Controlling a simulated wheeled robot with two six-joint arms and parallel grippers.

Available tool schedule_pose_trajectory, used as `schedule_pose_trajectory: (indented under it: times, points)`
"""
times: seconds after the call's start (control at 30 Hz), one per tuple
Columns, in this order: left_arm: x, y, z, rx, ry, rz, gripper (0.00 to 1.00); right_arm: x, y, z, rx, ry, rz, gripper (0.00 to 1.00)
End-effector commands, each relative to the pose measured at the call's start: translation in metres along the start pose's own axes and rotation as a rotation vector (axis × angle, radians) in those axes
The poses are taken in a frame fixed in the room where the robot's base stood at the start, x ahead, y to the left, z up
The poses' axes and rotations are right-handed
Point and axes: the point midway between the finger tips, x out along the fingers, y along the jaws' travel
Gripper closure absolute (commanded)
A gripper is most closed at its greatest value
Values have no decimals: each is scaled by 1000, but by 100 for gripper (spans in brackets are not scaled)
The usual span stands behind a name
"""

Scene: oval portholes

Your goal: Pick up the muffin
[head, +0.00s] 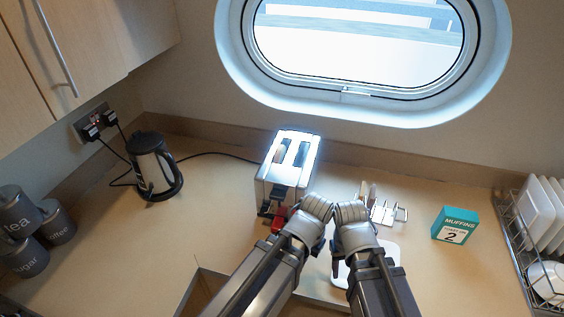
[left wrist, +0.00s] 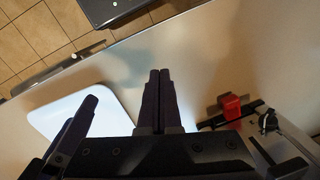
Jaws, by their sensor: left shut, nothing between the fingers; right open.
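The teal muffin box (head: 455,225), marked "MUFFINS" and "2", stands on the counter to the right in the head view. I see no loose muffin that I can make out. My left gripper (left wrist: 158,100) is shut and empty; its two dark fingers lie together in the left wrist view. My right gripper (head: 350,215) is open, beside the left one at the middle of the head view and well left of the box. Its fingertips are mostly hidden there.
A shiny toaster (head: 287,170) with a red lever (left wrist: 231,106) stands behind my left gripper. A toast rack (head: 382,213) and white board (head: 391,252) are near my right gripper. A kettle (head: 155,168) and canisters (head: 57,222) stand left, a dish rack (head: 522,248) right.

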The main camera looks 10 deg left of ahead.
Motion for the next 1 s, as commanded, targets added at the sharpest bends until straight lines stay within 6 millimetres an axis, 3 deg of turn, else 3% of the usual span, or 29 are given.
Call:
schedule_pose_trajectory:
  times: [0.4,0.53,0.67,0.9,1.0]
  points:
    - [0,0,0,0,0,0,100,0,0,0,0,0,0,50]
    - [-8,-4,-1,-9,2,3,85,-9,1,0,0,0,0,50]
    - [-40,-22,-3,-53,15,17,71,-42,4,3,2,-1,-1,50]
    - [-117,-80,-11,-189,61,57,44,-123,12,8,7,-2,-2,50]
    - [-145,-107,-22,-244,93,70,43,-153,14,10,9,-3,-3,50]
